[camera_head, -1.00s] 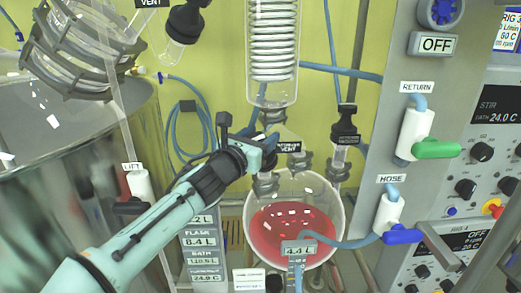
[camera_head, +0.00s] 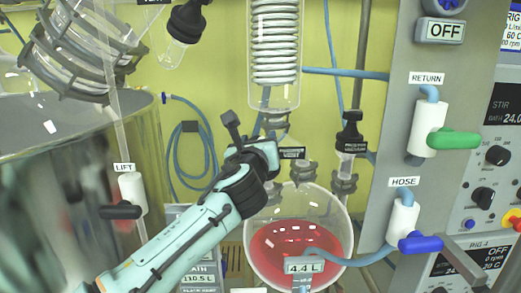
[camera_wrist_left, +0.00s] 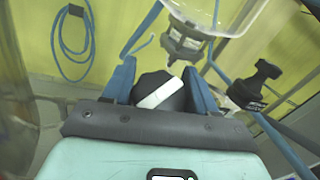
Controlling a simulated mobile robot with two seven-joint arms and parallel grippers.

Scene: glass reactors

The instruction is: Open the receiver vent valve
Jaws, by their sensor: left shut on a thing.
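My left gripper (camera_head: 268,143) is at the small vent fitting above the round receiver flask (camera_head: 336,215), which holds red liquid. In the left wrist view, the blue fingers of my left gripper (camera_wrist_left: 158,78) are on either side of a black knob with a white bar (camera_wrist_left: 160,92), shut on it. The white bar lies tilted across the knob. In the head view my gripper hides the knob; a partly covered vent label (camera_head: 292,153) shows just right of it. My right gripper is in neither view.
A glass coil condenser (camera_head: 275,45) hangs just above the gripper. A black-capped valve (camera_head: 350,138) stands to the right. The panel at right carries a green return handle (camera_head: 455,140) and a blue hose handle (camera_head: 420,243). A large steel vessel (camera_head: 60,180) stands at left.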

